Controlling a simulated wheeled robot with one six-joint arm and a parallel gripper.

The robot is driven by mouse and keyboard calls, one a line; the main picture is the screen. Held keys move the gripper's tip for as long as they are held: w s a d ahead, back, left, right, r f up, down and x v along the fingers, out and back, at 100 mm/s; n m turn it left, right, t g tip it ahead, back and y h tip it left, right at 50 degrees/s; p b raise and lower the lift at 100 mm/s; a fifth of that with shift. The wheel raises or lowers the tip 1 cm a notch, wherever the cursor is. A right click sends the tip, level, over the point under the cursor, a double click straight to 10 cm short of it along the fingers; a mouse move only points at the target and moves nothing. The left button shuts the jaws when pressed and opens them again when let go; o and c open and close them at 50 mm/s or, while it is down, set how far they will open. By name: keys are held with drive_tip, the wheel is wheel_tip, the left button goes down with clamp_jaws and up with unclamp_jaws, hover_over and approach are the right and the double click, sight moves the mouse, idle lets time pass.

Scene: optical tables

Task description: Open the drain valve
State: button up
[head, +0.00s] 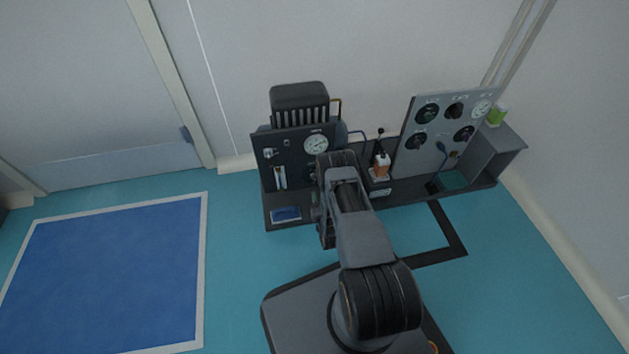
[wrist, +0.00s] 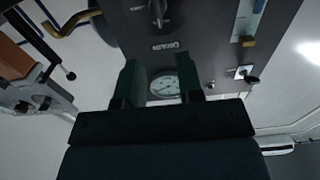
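A dark panel (head: 293,148) with a round gauge (head: 317,143) stands against the wall in the head view. In the wrist view the dark panel (wrist: 205,45) fills the upper middle, and its gauge (wrist: 163,86) shows between my fingers. A dark knob with a pale pointer (wrist: 157,12) is at the top, above a small label I cannot read. A small black-tipped lever (wrist: 248,76) is at the right. I cannot tell which control is the drain valve. My gripper (wrist: 162,68) is open and empty in front of the panel. In the head view my arm hides it.
A clear tube (head: 280,178) and a blue tray (head: 286,214) are at the panel's left.

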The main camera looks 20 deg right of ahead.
sight(314, 179)
drive_tip(key=w+b, duration=0.1)
drive_tip(key=w, duration=0.2)
drive_tip(key=w+d+b, duration=0.1)
drive_tip(key=w, duration=0.2)
drive_tip(key=w+d+b, duration=0.1)
drive_tip(key=w, duration=0.2)
drive_tip(key=shift+w, duration=0.2)
clamp_jaws()
